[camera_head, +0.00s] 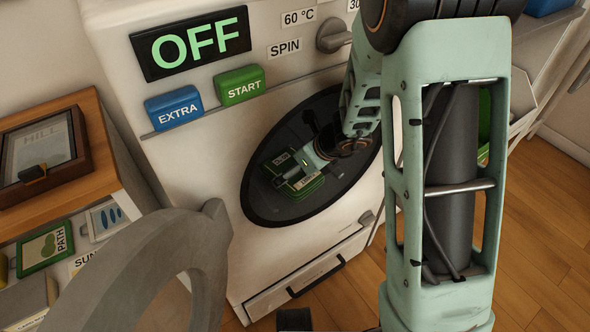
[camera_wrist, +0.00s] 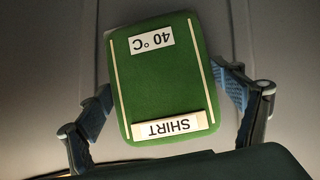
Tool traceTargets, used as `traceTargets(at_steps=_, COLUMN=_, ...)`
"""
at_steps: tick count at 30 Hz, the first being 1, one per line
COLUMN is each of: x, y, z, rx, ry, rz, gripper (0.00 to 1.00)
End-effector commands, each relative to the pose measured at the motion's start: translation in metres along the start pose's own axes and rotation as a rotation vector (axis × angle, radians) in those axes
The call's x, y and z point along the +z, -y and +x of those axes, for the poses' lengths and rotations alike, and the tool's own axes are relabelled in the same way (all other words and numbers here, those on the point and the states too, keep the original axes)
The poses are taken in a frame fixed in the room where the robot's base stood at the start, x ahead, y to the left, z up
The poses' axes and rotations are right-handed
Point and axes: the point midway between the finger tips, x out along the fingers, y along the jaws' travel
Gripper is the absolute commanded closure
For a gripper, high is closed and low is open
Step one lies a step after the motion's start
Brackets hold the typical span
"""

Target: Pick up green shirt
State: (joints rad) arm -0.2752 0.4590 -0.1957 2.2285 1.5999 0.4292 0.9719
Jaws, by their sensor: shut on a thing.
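The green shirt (camera_wrist: 165,85) is a flat rounded block with upside-down "SHIRT" and "40 °C" labels and two pale stripes. It lies between the blue-padded fingers of my gripper (camera_wrist: 168,97), which is shut on it. In the head view my gripper (camera_head: 292,166) is inside the dark round opening of the washing machine (camera_head: 345,215). Green pieces with small labels show at my gripper there; the fingers' contact is too small to make out.
The machine's grey round door (camera_head: 160,255) stands open at the front left. A dark rim (camera_head: 250,210) surrounds the opening. A wooden shelf (camera_head: 105,165) with a framed picture and a green "PATH" item stands at left. Wooden floor shows at right.

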Motion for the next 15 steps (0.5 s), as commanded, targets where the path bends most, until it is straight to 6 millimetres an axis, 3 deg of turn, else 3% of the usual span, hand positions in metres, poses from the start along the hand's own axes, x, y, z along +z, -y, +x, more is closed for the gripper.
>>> traceTargets(at_steps=3, x=0.013, y=0.001, z=-0.019, rx=-0.001, ry=0.003, rz=-0.001, gripper=0.46)
traceTargets(at_steps=9, x=0.007, y=0.006, z=-0.082, rx=-0.005, ry=0.005, rz=0.004, gripper=0.46)
traceTargets(at_steps=11, x=0.005, y=0.008, z=-0.101, rx=-0.005, ry=0.004, rz=0.004, gripper=0.46)
traceTargets(at_steps=15, x=-0.019, y=0.012, z=-0.127, rx=-0.004, ry=0.001, rz=0.005, gripper=0.46)
